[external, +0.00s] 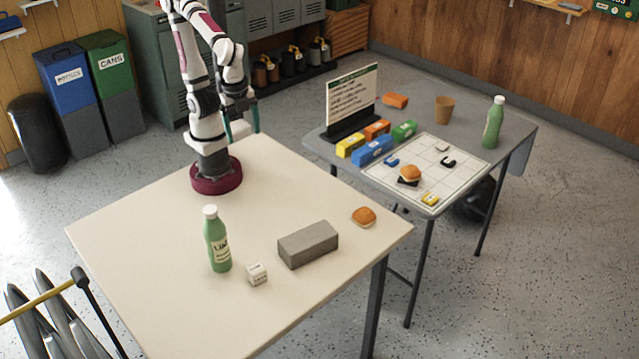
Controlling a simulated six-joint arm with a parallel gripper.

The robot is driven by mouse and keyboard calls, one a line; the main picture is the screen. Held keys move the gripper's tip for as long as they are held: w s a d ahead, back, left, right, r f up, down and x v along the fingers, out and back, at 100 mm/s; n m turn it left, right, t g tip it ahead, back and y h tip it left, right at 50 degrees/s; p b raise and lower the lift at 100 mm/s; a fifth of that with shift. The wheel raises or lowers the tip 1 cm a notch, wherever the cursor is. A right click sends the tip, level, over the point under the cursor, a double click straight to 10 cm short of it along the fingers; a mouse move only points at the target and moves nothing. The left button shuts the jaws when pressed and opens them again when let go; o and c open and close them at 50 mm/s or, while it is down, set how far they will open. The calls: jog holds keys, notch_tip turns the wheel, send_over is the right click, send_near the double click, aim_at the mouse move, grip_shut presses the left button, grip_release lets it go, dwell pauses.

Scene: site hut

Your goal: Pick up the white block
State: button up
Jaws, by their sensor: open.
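A small white block (257,274) with dark marks on its faces lies on the near cream table (150,240). It sits between a green bottle (217,242) on its left and a grey brick (308,246) on its right, apart from the brick. My gripper (240,128) hangs above the far part of the table, well away from the white block. It is small in the view, with teal fingers, and it looks open and empty.
A bread bun (363,216) lies near the cream table's right edge. A grey table (470,120) behind holds a board, a sign (352,98), coloured blocks, a cup (444,109) and another green bottle (493,124).

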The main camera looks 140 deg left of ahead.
jog(key=w+d+f+n+h, duration=0.1)
jog(key=w+d+n, duration=0.2)
jog(key=w+n, duration=0.3)
jog(key=w+d+n+h, duration=0.2)
jog(key=w+d+n, duration=0.1)
jog(key=w, duration=0.4)
jog(key=n+h, duration=0.2)
jog(key=n, duration=0.7)
send_near(257, 267)
jog(key=shift+n+h, duration=0.3)
jog(key=shift+n, duration=0.1)
jog(key=x, duration=1.1)
jog(key=shift+a+f, duration=0.2)
jog(key=shift+f, duration=0.05)
grip_shut()
